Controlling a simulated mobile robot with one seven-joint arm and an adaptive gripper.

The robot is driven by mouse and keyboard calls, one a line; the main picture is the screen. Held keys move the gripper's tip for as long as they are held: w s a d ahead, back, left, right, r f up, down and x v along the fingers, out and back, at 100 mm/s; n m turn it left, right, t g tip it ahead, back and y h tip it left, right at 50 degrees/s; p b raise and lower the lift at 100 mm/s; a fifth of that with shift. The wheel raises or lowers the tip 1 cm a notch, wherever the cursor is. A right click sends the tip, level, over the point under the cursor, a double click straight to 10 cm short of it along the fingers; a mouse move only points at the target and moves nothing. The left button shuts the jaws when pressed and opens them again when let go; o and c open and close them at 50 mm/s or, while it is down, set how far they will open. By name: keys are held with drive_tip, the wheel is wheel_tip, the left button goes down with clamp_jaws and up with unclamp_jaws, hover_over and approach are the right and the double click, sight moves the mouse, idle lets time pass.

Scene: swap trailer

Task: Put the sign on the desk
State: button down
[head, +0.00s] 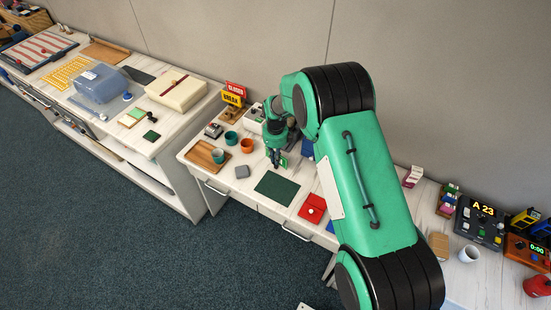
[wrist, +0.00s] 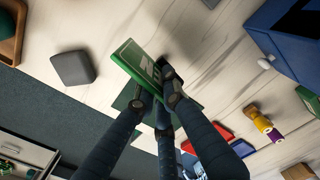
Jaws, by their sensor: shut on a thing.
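My gripper (head: 277,160) is shut on a green sign (wrist: 140,66) with pale markings, which I cannot read. The sign is tilted between the fingertips (wrist: 168,88) in the wrist view. In the head view only a small green part of the sign (head: 284,162) shows beside the fingers. The gripper points down over the light wooden desk (head: 240,188), behind a dark green mat (head: 277,188). Whether the sign touches the desk I cannot tell.
A grey block (head: 242,171), an orange cup (head: 247,145), a teal cup (head: 217,155) and a wooden tray (head: 203,154) stand left of the mat. The mat looks bare. My arm hides part of the desk.

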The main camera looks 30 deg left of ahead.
drive_tip(key=shift+f, duration=0.15)
drive_tip(key=c, duration=1.8)
unclamp_jaws()
drive_tip(key=shift+c, duration=0.2)
wheel_tip(320, 180, up, 12)
drive_tip(key=shift+r+p, duration=0.2)
drive_tip(key=shift+p, duration=0.25)
